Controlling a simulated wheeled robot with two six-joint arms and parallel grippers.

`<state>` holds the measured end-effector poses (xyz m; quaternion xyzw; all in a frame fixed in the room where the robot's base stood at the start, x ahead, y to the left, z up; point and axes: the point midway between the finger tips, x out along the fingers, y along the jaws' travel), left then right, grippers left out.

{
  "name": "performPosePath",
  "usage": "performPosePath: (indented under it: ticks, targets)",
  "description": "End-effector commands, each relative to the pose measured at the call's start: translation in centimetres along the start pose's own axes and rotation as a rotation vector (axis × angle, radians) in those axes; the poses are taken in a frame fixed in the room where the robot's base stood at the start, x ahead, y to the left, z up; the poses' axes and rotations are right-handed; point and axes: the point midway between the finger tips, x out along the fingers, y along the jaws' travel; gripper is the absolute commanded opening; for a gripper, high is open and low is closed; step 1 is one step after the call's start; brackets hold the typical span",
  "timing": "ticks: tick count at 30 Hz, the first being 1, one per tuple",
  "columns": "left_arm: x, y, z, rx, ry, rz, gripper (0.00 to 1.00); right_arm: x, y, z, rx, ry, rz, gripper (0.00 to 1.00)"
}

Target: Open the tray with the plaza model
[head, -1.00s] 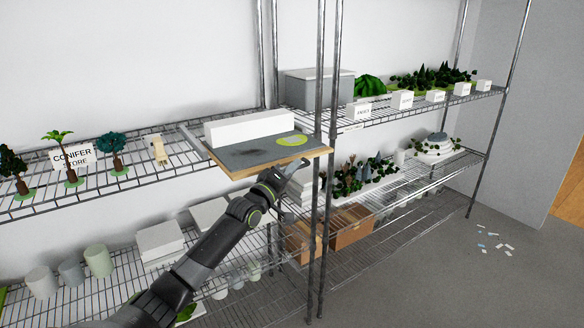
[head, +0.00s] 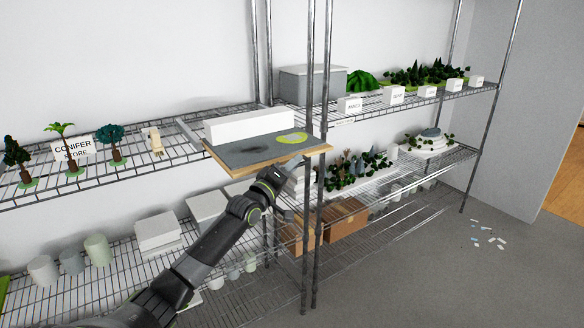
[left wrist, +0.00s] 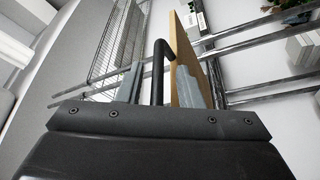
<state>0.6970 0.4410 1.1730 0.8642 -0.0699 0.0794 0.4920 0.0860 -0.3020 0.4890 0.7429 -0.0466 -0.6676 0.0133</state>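The tray with the plaza model (head: 226,167) sticks out from the upper wire shelf in the head view. It is a grey board with a wooden front edge, a long white block and a green round patch. My left gripper (head: 279,178) is at the tray's front, under its edge. In the left wrist view, the black handle (left wrist: 158,75) stands between the two spread fingers of my left gripper (left wrist: 160,80), with gaps visible on both sides. The wooden front panel (left wrist: 184,50) is just right of the handle. My right gripper is out of view.
Metal posts (head: 317,200) stand right beside the tray's right end. Tree models and a conifer store sign (head: 73,148) are on the shelf to the left. White boxes (head: 157,232) and cups are on the shelf below. The floor (head: 420,270) at right is mostly clear.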

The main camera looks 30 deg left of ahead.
Motion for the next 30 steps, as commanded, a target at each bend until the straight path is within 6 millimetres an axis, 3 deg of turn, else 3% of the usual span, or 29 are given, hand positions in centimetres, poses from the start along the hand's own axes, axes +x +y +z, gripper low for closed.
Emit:
performPosePath:
  ticks: [8,14,25,30]
  targets:
    - [-0.1,0.1,0.0,0.000,0.000,0.001,0.33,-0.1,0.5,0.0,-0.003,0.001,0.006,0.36]
    - [-1.3,0.3,-0.2,0.000,0.000,-0.002,0.33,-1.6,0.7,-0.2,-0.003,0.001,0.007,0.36]
    - [-6.1,0.5,-0.3,-0.001,-0.002,-0.002,0.33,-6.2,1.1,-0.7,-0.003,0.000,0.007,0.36]
    - [-9.4,0.3,-0.2,-0.002,-0.002,-0.003,0.33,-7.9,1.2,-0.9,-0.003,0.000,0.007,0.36]
